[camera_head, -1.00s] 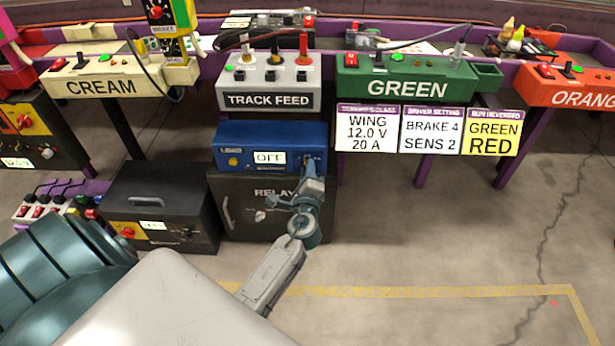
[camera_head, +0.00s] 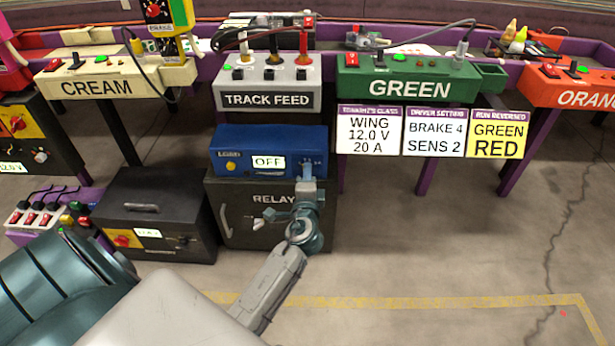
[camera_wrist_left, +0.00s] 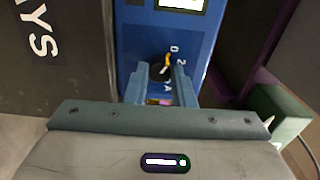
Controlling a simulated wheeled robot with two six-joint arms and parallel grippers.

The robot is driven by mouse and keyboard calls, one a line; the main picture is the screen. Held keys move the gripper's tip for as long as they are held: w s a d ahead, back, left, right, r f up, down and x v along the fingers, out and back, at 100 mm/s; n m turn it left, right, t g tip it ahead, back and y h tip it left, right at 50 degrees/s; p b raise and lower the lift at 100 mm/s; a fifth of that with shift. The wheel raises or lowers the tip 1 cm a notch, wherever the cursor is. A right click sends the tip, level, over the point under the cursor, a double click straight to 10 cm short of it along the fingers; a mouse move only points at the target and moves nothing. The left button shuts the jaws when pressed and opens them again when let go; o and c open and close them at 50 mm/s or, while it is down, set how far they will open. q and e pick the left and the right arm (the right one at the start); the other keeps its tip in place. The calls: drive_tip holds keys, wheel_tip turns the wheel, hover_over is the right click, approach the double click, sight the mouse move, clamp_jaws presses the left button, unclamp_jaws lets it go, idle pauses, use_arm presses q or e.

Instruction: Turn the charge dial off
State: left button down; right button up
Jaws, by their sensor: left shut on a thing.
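The blue box (camera_head: 230,140) sits on top of the black relay box, below the track feed panel. Its display (camera_head: 268,162) reads OFF, and a yellow button (camera_head: 231,166) is at its left. In the wrist view a dark dial (camera_wrist_left: 157,71) with a yellow-orange pointer is on the blue face, beside small white marks. My left gripper (camera_head: 307,174) is at the right end of the blue front, its fingers on either side of the dial. The gripper (camera_wrist_left: 161,82) is shut on the dial, which it hides in the head view. My right gripper is not in view.
The relay box (camera_head: 235,225) with its handle stands directly under. A black unit (camera_head: 150,190) with an orange-red knob stands left. The track feed panel (camera_head: 235,85) overhangs the blue box.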

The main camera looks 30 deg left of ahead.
use_arm(q)
drive_tip(key=shift+f, duration=0.1)
drive_tip(key=c, duration=1.2)
unclamp_jaws()
drive_tip(key=shift+c, duration=0.2)
drive_tip(key=v, duration=1.1)
drive_tip(key=shift+p, duration=0.45)
drive_tip(key=shift+a, duration=0.15)
